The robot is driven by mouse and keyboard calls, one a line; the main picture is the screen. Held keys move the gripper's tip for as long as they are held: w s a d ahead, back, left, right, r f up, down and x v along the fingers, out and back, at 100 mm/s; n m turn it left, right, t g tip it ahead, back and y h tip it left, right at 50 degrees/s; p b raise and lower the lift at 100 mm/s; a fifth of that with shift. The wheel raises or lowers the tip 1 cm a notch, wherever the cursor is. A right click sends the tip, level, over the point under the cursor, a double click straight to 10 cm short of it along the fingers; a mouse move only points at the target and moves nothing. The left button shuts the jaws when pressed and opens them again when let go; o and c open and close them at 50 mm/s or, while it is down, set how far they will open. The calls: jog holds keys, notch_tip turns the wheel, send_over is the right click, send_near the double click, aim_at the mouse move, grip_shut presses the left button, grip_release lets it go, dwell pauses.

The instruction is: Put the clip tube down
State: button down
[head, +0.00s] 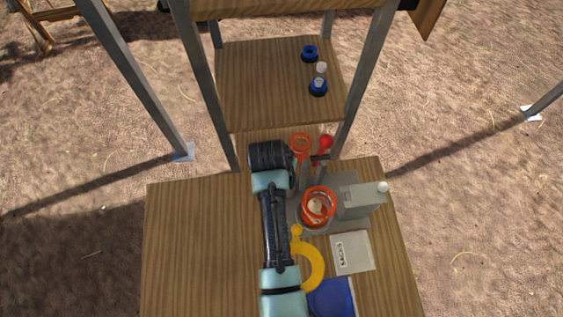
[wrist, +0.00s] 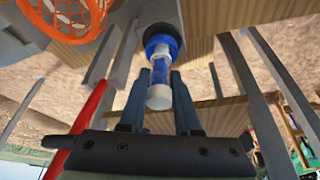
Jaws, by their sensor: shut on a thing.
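The clip tube (wrist: 160,75), clear and blue with a white end and a dark ring at its far end, is between the two fingers of my gripper (wrist: 155,75) in the wrist view. The fingers are shut on it. In the head view my arm reaches over the table to the dark wrist joint (head: 268,155); the held tube is not clear there. A grey stand with an orange basket (head: 318,205) is right of my arm, and the basket also shows at the upper left of the wrist view (wrist: 62,18).
A wooden shelf (head: 245,85) beyond the table bears a blue ring (head: 309,52) and a blue-based white bottle (head: 318,86). A red ball-ended piece (head: 326,142), a yellow curved part (head: 314,265), a white label block (head: 352,253) and a blue box (head: 333,298) stand nearby. The table's left side is clear.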

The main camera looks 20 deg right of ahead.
jog(key=shift+f, duration=0.35)
jog(key=c, duration=0.6)
grip_release()
jog(key=shift+r, duration=0.1)
